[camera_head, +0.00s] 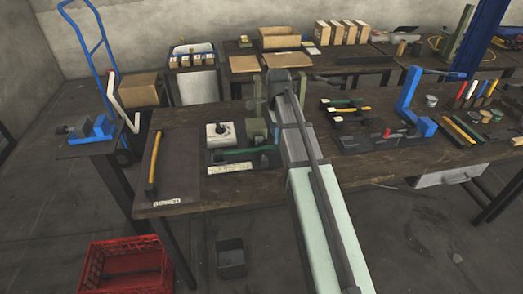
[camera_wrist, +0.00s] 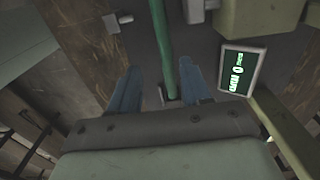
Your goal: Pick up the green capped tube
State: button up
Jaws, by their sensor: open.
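A long green tube (camera_wrist: 163,45) runs from the top edge of the wrist view down between the fingers of my gripper (camera_wrist: 160,68). Its near end meets a small dark piece, partly hidden by the gripper body; I cannot tell if this is the cap. The two blue-grey fingers are apart, one on each side of the tube, with visible gaps. I cannot tell the height between fingers and tube. In the head view, a thin green bar (camera_head: 243,151) lies on the dark mat left of my arm, which hides the fingers; I cannot tell if it is the same tube.
A lit display (camera_wrist: 238,70) and a green block (camera_wrist: 262,15) stand close right of the fingers. The head view shows a white dial box (camera_head: 220,133), a hammer (camera_head: 154,165) on the left, and a blue press (camera_head: 412,103) on the right of the bench.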

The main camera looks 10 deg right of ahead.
aim_at(276, 147)
jog(key=shift+w+d+f, duration=0.1)
jog(key=shift+w+f, duration=0.05)
jog(key=shift+f, duration=1.15)
jog(key=shift+w+d+f, duration=0.1)
jog(key=shift+f, duration=1.25)
jog(key=shift+w+d+f, duration=0.1)
jog(key=shift+w+f, duration=0.05)
jog(key=shift+f, duration=1.15)
grip_shut()
